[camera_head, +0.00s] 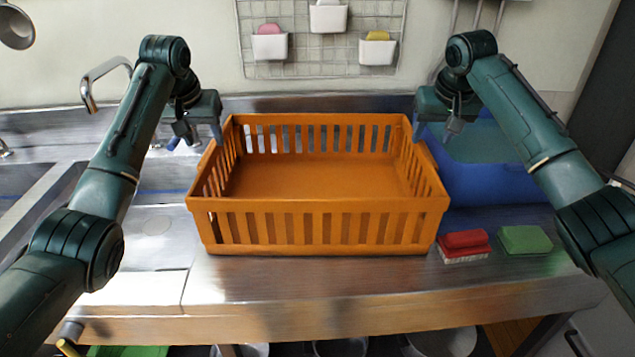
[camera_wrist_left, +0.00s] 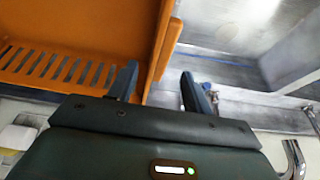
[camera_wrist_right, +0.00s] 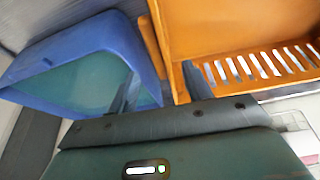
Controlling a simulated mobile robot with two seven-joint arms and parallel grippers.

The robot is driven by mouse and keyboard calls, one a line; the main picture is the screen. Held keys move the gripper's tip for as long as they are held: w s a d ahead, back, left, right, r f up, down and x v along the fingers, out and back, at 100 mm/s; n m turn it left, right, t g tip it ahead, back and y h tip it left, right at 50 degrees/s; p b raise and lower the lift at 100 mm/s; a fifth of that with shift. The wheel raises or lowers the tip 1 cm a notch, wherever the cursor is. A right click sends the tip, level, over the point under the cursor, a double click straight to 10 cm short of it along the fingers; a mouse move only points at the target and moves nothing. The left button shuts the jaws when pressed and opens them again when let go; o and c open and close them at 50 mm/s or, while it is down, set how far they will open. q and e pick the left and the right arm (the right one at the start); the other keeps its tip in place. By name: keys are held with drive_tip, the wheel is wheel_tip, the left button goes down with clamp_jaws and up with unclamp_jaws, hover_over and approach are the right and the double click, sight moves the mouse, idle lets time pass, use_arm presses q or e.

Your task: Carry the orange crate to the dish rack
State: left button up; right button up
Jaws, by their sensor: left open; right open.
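The orange crate (camera_head: 318,207), empty with slatted walls, sits upright on the steel counter. My left gripper (camera_head: 196,134) is open at the crate's left side near its back corner. In the left wrist view its fingers (camera_wrist_left: 158,90) are apart, with the crate's side wall (camera_wrist_left: 168,45) between their lines. My right gripper (camera_head: 437,130) is open at the right side near the back corner. In the right wrist view its fingers (camera_wrist_right: 160,90) lie on either side of the crate's side wall (camera_wrist_right: 153,45). Contact cannot be told. I cannot identify a dish rack in view.
A blue bin (camera_head: 480,185) stands close against the crate's right side. A red brush (camera_head: 463,242) and a green sponge (camera_head: 525,240) lie front right. A sink with a faucet (camera_head: 100,80) is at left. A wire grid (camera_head: 345,50) with white cups hangs behind.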

sight(210, 150)
use_arm(q)
drive_tip(key=x, duration=0.6)
drive_tip(key=shift+r, duration=0.1)
use_arm(e)
drive_tip(key=x, duration=0.5)
drive_tip(key=shift+w+f, duration=0.2)
drive_tip(key=shift+f, duration=0.15)
use_arm(q)
clamp_jaws()
use_arm(e)
clamp_jaws()
use_arm(q)
drive_tip(key=shift+r, duration=0.15)
use_arm(e)
drive_tip(key=shift+r, duration=0.1)
